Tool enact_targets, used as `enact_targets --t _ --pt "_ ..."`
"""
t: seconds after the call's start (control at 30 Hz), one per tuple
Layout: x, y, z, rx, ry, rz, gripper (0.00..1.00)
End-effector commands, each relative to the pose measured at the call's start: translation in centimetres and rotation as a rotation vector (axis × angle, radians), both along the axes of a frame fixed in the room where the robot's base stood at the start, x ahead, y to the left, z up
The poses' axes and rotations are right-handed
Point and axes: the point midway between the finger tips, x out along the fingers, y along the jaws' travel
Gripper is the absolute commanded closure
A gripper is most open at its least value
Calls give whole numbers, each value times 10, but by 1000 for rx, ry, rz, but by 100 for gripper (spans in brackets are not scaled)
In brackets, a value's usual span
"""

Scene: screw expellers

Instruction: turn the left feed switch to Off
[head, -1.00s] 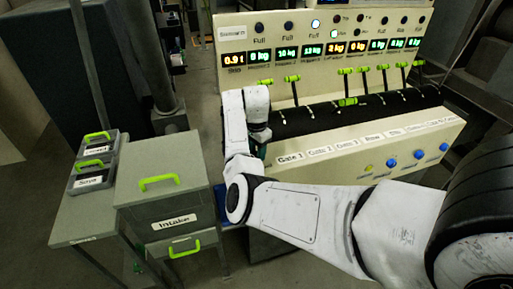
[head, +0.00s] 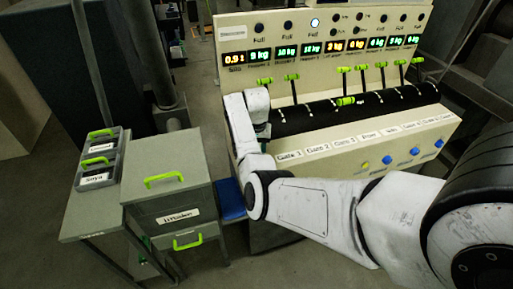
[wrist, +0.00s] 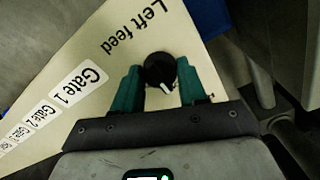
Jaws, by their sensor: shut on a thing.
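The left feed switch (wrist: 160,70) is a round black knob with a white pointer mark, on a cream panel under the printed words "Left feed". In the wrist view the pointer mark is toward the lower right of the knob, toward my gripper. My gripper (wrist: 159,75) has its two green fingers on either side of the knob, shut on it. No Off marking can be read; the fingers cover part of the panel around the knob. In the head view my arm hides the knob and the fingers.
The cream machine (head: 300,150) has gate labels, a black roller (head: 300,120) with green-tipped levers, and weight displays above. A grey cabinet (head: 170,200) with green handles stands left, beside a low table (head: 90,215) holding two boxes. A blue item (head: 230,200) lies between cabinet and machine.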

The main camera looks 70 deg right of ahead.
Motion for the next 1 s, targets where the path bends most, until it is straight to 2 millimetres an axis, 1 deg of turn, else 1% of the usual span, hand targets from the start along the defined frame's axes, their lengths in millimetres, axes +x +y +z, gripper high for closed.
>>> enact_targets --t 0.2,0.57,0.6,0.83,1.0 --pt "1 0 1 -1 -3 31 89" --pt "1 -1 1 -3 -3 34 89" --pt "1 -1 1 -3 -3 34 55" --pt "1 0 1 -2 -2 33 33" --pt "0 0 0 -1 -1 32 33"
